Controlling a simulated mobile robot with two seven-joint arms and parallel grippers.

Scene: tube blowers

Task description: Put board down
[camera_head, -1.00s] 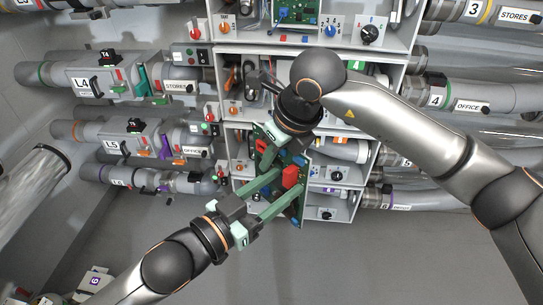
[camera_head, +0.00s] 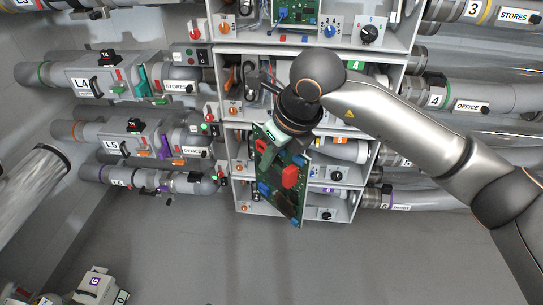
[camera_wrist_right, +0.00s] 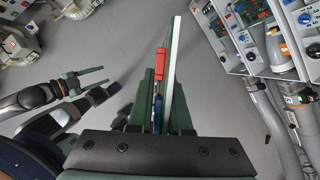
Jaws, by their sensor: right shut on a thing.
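The green circuit board (camera_head: 278,195) with red and blue parts hangs tilted in front of the rack in the head view. My right gripper (camera_head: 272,152) is shut on its upper end. In the right wrist view the board (camera_wrist_right: 174,65) shows nearly edge-on, with a red part on its left face, between the green fingers of my right gripper (camera_wrist_right: 162,110). My left gripper (camera_wrist_right: 105,80) is out of the head view; it shows at the left of the right wrist view, with its green fingers apart and empty, clear of the board.
The grey rack (camera_head: 225,168) with knobs and bays stands right behind the board. Labelled pipes, such as the L4 unit (camera_head: 85,85), flank it. A white box marked 6 (camera_head: 97,284) is at the lower left. The grey floor (camera_head: 200,250) below is clear.

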